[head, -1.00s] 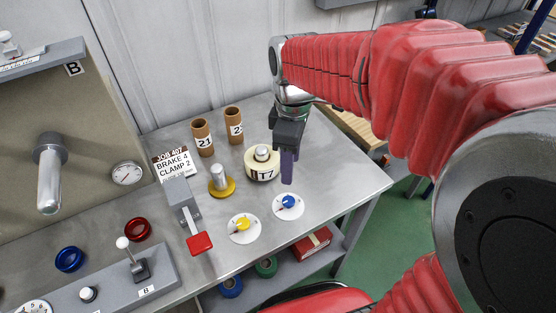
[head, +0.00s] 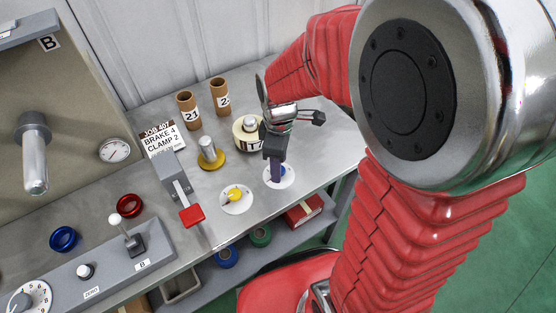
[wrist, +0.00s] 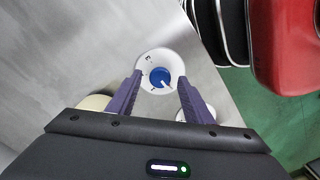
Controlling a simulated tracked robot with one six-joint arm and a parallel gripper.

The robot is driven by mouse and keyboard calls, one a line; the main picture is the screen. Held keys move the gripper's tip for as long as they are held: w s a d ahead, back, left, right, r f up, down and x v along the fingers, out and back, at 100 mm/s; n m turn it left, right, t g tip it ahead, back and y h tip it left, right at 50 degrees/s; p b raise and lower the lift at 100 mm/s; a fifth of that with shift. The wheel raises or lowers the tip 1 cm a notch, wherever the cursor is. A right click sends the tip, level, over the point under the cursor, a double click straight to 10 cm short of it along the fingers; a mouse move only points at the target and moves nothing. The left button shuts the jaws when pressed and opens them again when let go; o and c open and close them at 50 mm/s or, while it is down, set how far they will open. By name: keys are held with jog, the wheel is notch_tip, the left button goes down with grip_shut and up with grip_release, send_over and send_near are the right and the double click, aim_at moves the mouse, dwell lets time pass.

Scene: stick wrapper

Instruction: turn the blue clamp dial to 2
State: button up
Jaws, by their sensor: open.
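The blue clamp dial (wrist: 160,77) sits on a round white plate (wrist: 151,62) on the metal bench. In the wrist view it lies between and just beyond my two purple fingertips, with a light pointer mark toward the lower right. My gripper (wrist: 158,88) is open around the dial's sides, and I cannot tell whether it touches. A job card (head: 160,139) reads "JOB 407, BRAKE 4, CLAMP 2".
The yellow dial (head: 235,194) is left of my gripper. A cream roll (head: 243,137) stands close behind it. A red-tipped lever (head: 191,215), a yellow-based post (head: 209,154) and two cardboard tubes (head: 190,110) are further left. The bench's front edge is near.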

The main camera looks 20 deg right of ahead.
jog(key=shift+f, duration=0.45)
jog(key=c, duration=1.1)
